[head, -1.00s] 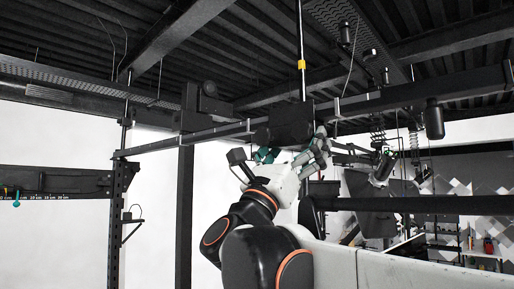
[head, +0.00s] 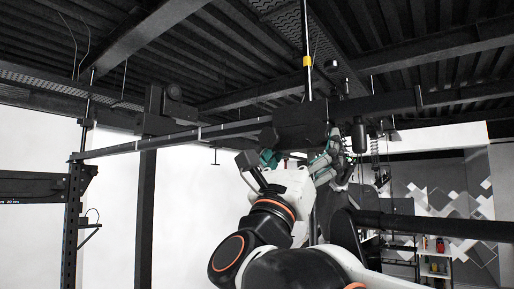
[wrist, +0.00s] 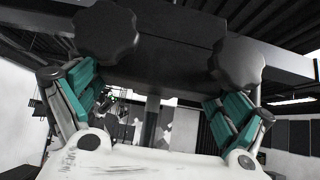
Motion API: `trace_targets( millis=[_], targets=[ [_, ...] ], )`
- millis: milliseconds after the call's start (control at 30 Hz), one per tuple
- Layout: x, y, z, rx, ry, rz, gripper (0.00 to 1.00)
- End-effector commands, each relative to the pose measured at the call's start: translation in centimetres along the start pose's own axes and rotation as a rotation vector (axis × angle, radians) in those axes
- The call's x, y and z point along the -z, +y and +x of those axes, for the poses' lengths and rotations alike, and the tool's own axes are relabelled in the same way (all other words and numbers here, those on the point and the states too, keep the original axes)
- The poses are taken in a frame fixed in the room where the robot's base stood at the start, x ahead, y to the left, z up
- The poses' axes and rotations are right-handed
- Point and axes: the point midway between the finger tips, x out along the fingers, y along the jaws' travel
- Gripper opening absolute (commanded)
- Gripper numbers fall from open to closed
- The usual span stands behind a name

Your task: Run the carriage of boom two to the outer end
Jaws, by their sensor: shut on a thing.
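A dark boom (head: 225,132) runs across the head view from the left, rising to the right. A dark block-shaped carriage (head: 300,124) sits on it, under an upright rod with a yellow band (head: 307,61). My gripper (head: 298,154) reaches up to the carriage from below, one green-padded finger at each side. In the wrist view the carriage (wrist: 170,58) lies ahead of the gripper (wrist: 158,92), with two dark lobed knobs (wrist: 106,31) (wrist: 237,64) on its near side. The gripper is shut on the carriage; the exact contact is partly hidden. No boom number is readable.
A dark cylinder (head: 359,138) hangs to the right of the carriage. A dark post (head: 146,215) and a perforated upright (head: 76,210) stand at the left. Shelves (head: 435,258) stand at the lower right. Ceiling beams pass overhead.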

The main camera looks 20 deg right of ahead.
Motion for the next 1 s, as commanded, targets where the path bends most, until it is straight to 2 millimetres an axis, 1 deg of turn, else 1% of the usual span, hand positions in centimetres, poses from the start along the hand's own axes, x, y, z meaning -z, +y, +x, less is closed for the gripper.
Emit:
trace_targets(
  millis=[133,167,200,567,667,767,867,1000],
  targets=[
    [-0.1,0.0,0.1,0.001,-0.001,-0.001,0.48],
    [-0.1,0.0,0.1,0.001,-0.001,-0.001,0.98],
    [-0.1,0.0,0.1,0.001,-0.001,-0.001,1.0],
    [0.0,0.1,0.0,0.0,-0.001,0.0,1.0],
    [-0.1,0.1,-0.4,-0.001,-0.001,0.001,1.0],
    [-0.1,0.1,-1.6,-0.001,-0.001,0.003,1.0],
    [-0.1,0.2,-3.4,-0.003,0.0,0.004,1.0],
    [-0.1,0.1,-6.3,-0.003,0.0,0.004,1.0]
  ],
)
